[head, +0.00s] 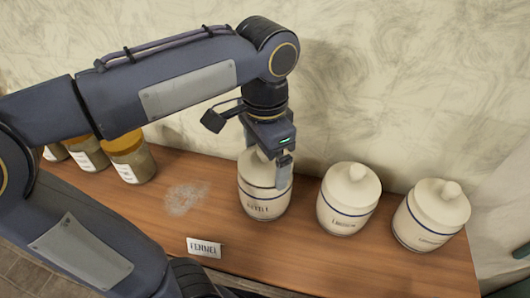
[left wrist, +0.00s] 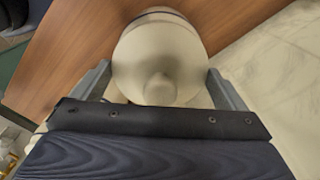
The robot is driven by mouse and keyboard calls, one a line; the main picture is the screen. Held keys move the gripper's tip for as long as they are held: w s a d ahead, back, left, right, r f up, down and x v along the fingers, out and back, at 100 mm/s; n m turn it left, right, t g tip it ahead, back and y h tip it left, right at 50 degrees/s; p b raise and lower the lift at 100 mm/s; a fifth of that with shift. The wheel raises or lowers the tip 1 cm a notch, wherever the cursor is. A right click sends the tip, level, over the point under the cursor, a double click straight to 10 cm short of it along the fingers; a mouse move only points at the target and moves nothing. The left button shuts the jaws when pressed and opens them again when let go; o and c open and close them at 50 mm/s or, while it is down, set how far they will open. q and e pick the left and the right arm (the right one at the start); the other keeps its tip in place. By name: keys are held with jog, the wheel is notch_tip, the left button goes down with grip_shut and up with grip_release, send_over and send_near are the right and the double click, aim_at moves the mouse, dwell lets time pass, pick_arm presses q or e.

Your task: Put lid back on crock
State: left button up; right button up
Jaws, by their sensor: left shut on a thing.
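A cream crock (head: 262,205) with a dark band and a lettered label stands upright on the wooden shelf. Its pale domed lid (head: 251,166) is at its mouth, partly hidden by my left gripper (head: 268,162). That gripper points down from above and is shut on the lid, with one finger showing on the right side. In the left wrist view the lid (left wrist: 160,62) with its round knob lies between the two fingers (left wrist: 160,88). I cannot tell whether the lid is fully seated on the rim. My right gripper is not in view.
Two similar lidded crocks, one nearer (head: 347,200) and one farther right (head: 430,216), stand to the right. Several brown-lidded jars (head: 130,158) stand at the left. A small name card (head: 204,247) is near the front edge. A pale powdery patch (head: 184,198) marks the wooden shelf (head: 300,255). The wall is close behind.

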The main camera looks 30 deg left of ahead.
pick_arm(q)
jog(key=shift+f, duration=0.5)
dwell(1.2)
jog(key=o, duration=0.8)
jog(key=shift+c, duration=0.2)
jog(key=shift+f+b, duration=0.75)
jog(key=shift+f, duration=0.1)
dwell(0.6)
dwell(0.3)
jog(key=shift+r+p, duration=0.65)
jog(key=shift+r, duration=0.2)
jog(key=shift+r+p, duration=0.85)
jog(key=shift+p, duration=0.15)
